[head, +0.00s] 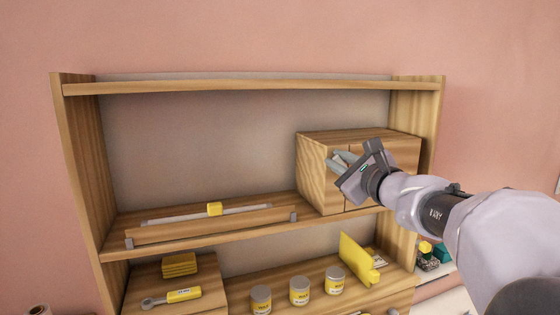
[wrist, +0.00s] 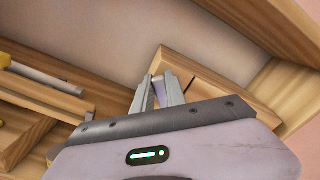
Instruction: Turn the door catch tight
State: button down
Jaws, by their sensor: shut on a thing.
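A small wooden cabinet (head: 380,140) stands at the right end of the upper shelf, with a dark seam down its front. It also shows in the wrist view (wrist: 205,72). My gripper (head: 336,160) is at the left part of the cabinet's front. In the wrist view my gripper's two grey fingers (wrist: 159,80) come close together at the cabinet's near edge, shut on the door catch. The catch itself is mostly hidden by the fingers, so how far it is turned cannot be seen.
A long rail with a yellow block (head: 214,209) lies left on the same shelf. Below stand several grey-and-yellow jars (head: 299,291), a yellow stack (head: 179,265), a yellow-handled tool (head: 184,295) and a yellow panel (head: 356,260). The shelf's right side wall (head: 430,120) is close to the cabinet.

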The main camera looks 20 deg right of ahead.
jog(key=m, duration=0.2)
jog(key=d+r+m+p, duration=0.1)
jog(key=m, duration=0.1)
jog(key=shift+p, duration=0.3)
jog(key=shift+d+m+p, duration=0.25)
jog(key=shift+m+p, duration=0.1)
jog(key=shift+m, duration=0.55)
jog(key=shift+d+m+p, duration=0.2)
jog(key=shift+m+p, duration=0.15)
jog(key=shift+m, duration=0.55)
jog(key=shift+f, duration=0.1)
jog(key=c, duration=1.4)
grip_release()
jog(key=shift+w+d, duration=0.1)
jog(key=shift+o, duration=0.2)
jog(key=s+b, duration=0.3)
jog(key=s, duration=1.4)
jog(key=shift+s+d, duration=0.2)
jog(key=shift+d, duration=0.05)
